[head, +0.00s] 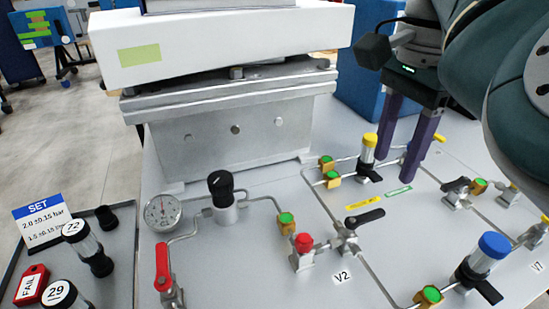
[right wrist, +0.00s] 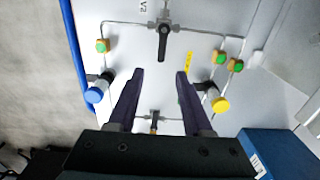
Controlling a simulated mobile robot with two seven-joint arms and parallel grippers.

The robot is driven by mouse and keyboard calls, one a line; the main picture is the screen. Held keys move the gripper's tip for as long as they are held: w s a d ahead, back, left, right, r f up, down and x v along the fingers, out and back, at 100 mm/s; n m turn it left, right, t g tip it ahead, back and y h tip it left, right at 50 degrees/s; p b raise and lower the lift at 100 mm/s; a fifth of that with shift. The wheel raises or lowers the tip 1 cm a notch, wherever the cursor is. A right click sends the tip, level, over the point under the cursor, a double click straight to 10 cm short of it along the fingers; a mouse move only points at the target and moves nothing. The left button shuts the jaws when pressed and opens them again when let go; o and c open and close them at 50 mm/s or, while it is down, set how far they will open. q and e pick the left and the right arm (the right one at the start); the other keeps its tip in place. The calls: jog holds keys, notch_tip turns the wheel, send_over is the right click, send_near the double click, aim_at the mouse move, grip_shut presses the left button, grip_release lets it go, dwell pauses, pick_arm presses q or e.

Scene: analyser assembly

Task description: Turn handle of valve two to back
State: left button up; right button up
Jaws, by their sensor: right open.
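Valve two (head: 347,238), beside the V2 label (head: 341,277), is a metal valve with a black lever handle (head: 364,218). In the head view the handle points right and slightly to the back. In the right wrist view the handle (right wrist: 162,42) points down the picture, toward my fingers. My right gripper (head: 397,168) has two purple fingers, open and empty, above the panel behind and to the right of the handle. In the right wrist view the fingers (right wrist: 159,75) are apart, with the handle beyond their tips and not touching. My left gripper is not in view.
A yellow-topped cylinder (head: 368,150) stands close to the fingers. A blue-topped cylinder (head: 485,255), another black-handled valve (head: 456,188), a red knob (head: 303,243), a red-handled valve (head: 162,267) and a gauge (head: 162,213) stand along the pipes. A large metal block (head: 235,130) stands behind.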

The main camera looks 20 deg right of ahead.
aim_at(373, 214)
notch_tip(373, 214, down, 10)
jog(key=shift+w+a+r+b, duration=0.15)
jog(key=shift+b, duration=0.8)
jog(key=shift+c, duration=0.2)
grip_shut()
